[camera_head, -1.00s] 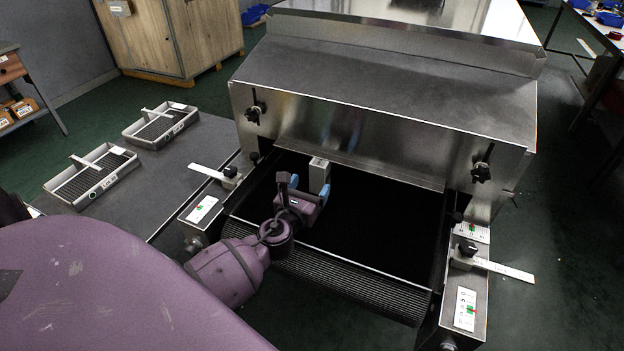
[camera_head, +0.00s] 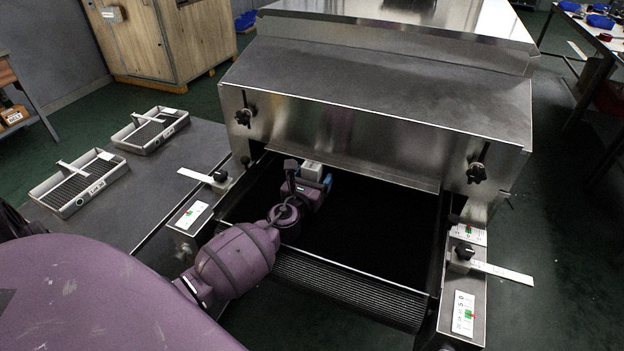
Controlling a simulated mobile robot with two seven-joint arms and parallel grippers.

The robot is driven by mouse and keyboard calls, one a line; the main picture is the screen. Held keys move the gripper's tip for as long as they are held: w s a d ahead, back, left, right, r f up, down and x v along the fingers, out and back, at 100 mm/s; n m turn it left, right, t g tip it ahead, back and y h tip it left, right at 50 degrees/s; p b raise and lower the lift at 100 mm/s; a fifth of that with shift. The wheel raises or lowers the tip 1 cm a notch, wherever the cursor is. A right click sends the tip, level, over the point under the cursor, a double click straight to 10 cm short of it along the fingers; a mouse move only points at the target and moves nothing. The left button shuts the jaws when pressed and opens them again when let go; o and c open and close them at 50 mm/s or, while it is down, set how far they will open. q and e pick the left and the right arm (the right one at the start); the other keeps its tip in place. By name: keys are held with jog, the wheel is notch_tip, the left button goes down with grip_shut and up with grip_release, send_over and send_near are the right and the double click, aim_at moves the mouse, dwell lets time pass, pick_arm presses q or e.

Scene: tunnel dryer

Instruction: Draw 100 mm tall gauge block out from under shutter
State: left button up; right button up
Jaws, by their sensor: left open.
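The gauge block (camera_head: 312,170) is a pale grey upright block standing on the black belt (camera_head: 375,215) close to the shutter (camera_head: 350,130). Its top and upper part show; its lower part is hidden behind my left gripper. The shutter is a wide steel plate across the tunnel mouth. My left gripper (camera_head: 309,177) is open, with one finger on each side of the block as seen from here. I cannot tell whether the fingers touch it. My right gripper is not in view.
Black hand knobs (camera_head: 476,173) sit at both ends of the shutter. Side rails carry white scales (camera_head: 463,313) and rulers (camera_head: 502,272). Two trays (camera_head: 80,184) lie on the grey table at left. The belt right of the block is clear.

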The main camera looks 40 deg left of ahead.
pick_arm(q)
jog(key=c, duration=1.4)
jog(key=shift+o, duration=0.2)
jog(key=shift+s, duration=0.2)
jog(key=shift+s+d, duration=0.1)
jog(key=shift+s, duration=0.2)
jog(key=shift+s+d+f, duration=0.1)
jog(key=shift+s+d, duration=0.05)
jog(key=shift+s, duration=0.25)
jog(key=shift+s, duration=0.35)
jog(key=shift+s+d+p, duration=0.2)
jog(key=shift+s+p, duration=0.1)
jog(key=shift+s, duration=0.35)
jog(key=shift+v, duration=0.85)
